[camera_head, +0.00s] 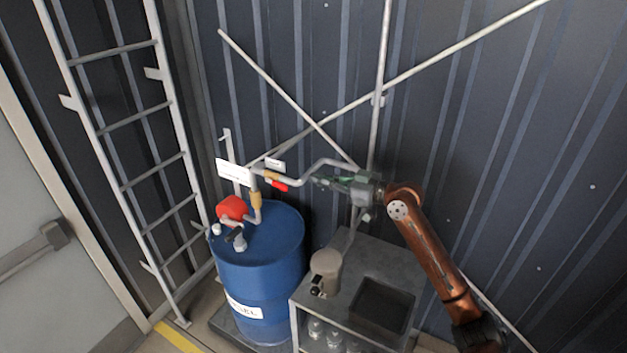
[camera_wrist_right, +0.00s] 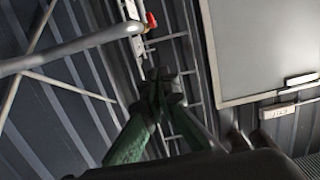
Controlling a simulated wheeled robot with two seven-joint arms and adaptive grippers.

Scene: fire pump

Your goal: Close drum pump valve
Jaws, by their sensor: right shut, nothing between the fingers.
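My left gripper is not seen.
A grey cart (camera_head: 397,252) with a beige canister (camera_head: 326,265) and a dark tray (camera_head: 382,306) stands right of the drum. The grey pipe (camera_head: 318,163) runs close to my gripper. A ladder (camera_head: 133,120) and wall braces stand against the corrugated wall.

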